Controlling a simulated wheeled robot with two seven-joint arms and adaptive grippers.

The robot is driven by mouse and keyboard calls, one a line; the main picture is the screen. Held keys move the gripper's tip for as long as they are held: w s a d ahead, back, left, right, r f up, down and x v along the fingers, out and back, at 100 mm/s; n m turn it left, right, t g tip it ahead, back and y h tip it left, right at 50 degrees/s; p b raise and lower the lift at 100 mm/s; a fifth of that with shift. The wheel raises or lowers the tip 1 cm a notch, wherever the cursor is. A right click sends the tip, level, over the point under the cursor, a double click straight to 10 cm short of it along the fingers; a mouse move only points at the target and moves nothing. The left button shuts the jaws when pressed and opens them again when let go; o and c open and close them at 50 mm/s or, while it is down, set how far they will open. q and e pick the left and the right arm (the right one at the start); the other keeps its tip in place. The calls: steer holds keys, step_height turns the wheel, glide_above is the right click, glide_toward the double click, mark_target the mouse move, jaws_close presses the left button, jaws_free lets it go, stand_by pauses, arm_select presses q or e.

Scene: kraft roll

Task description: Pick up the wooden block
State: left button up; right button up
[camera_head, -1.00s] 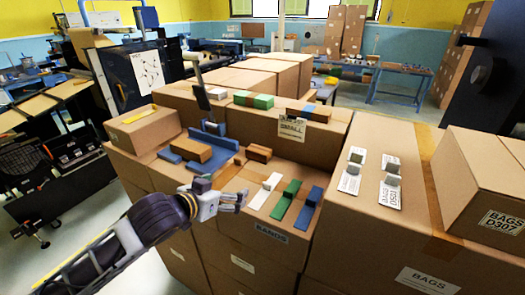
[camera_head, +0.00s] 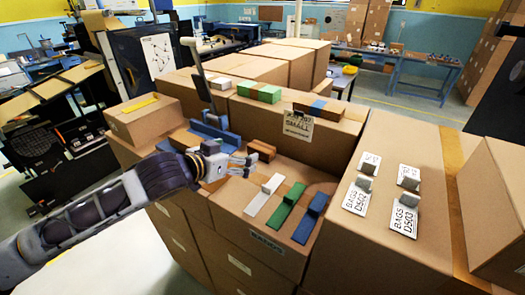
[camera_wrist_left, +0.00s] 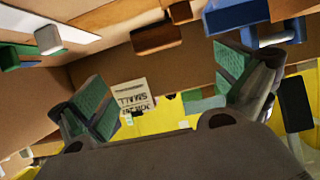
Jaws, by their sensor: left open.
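A brown wooden block (camera_head: 262,150) sits on the brown cardboard top, just beyond and right of my left gripper's fingertips. It also shows in the left wrist view (camera_wrist_left: 157,38) at the top middle. My left gripper (camera_head: 243,166) is open and empty, its fingers apart from the block. In the left wrist view its two green-padded fingers (camera_wrist_left: 168,92) are spread wide. My right gripper is not in view.
White (camera_head: 264,194), green (camera_head: 287,208) and blue (camera_head: 310,217) pieces lie in front of the wooden block. A raised cardboard row with a "SMALL" label (camera_head: 298,125) stands behind it. A dark upright post (camera_head: 203,88) rises behind my gripper.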

mark_target(260, 147)
arm_select(q)
steer(key=shift+w+d, duration=0.1)
steer(key=shift+w, duration=0.1)
steer(key=shift+w+d+f, duration=0.2)
steer(key=shift+w+d, duration=0.1)
steer(key=shift+w, duration=0.15)
steer(key=p+x, duration=0.1)
steer(key=x, duration=0.3)
steer(key=shift+w+d, duration=0.1)
steer(key=shift+d, duration=0.05)
steer(key=shift+p+x, duration=0.3)
steer(key=shift+x, duration=1.1)
steer(key=shift+f, duration=0.1)
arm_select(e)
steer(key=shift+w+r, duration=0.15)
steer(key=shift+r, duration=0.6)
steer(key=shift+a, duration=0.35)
